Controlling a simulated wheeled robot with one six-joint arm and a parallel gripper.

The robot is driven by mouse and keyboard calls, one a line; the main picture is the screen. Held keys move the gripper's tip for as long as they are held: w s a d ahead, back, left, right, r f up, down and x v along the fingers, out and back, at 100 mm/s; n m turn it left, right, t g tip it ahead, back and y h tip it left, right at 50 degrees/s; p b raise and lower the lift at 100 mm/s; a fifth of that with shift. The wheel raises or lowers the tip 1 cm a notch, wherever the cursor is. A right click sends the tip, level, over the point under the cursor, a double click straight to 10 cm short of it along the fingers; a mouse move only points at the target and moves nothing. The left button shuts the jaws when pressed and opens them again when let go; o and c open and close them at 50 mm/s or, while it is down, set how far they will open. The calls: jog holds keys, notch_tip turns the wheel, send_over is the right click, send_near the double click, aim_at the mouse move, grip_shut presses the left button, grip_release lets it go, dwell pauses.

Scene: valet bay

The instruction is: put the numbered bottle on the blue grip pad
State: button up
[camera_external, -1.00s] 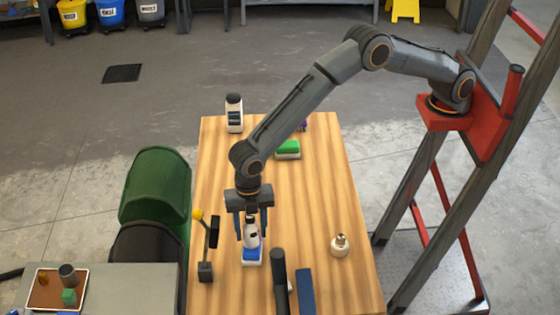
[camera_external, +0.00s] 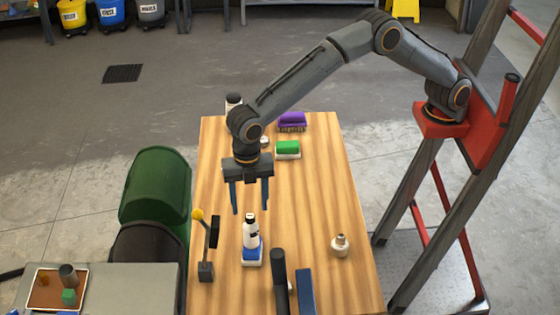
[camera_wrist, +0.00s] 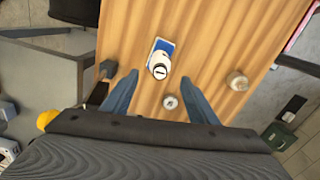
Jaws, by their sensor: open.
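The numbered bottle (camera_external: 250,231) is white with a black cap and dark markings. It stands upright on the blue grip pad (camera_external: 252,254), which has a pale edge. In the wrist view the bottle (camera_wrist: 158,66) is seen from above, with part of the blue pad (camera_wrist: 161,45) showing beside it. My gripper (camera_external: 249,197) is open and empty, above the bottle and clear of it. Its two blue fingers also show in the wrist view (camera_wrist: 160,88), apart from the bottle. The number itself is too small to read.
A phone-like black part on a stand (camera_external: 206,262) is left of the pad. Dark and blue bars (camera_external: 305,290) lie to the right, with a small cream bottle (camera_external: 340,245) beyond. Green (camera_external: 287,149) and purple (camera_external: 292,121) brushes and another bottle (camera_external: 233,100) are farther back.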

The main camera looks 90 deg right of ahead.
jog(key=shift+r, duration=0.95)
jog(key=s+d+f+m, duration=0.1)
jog(key=s+d+m, duration=0.7)
jog(key=d, duration=0.6)
jog(key=s+d+f+m, duration=0.1)
jog(key=s+d+m, duration=0.5)
jog(key=s+d, duration=0.6)
jog(key=s+d+f+m, duration=0.2)
jog(key=s+d+m, duration=0.3)
jog(key=s, duration=0.7)
jog(key=shift+d+f+m+t, duration=0.3)
jog(key=shift+d+f+m, duration=0.1)
jog(key=shift+d, duration=0.65)
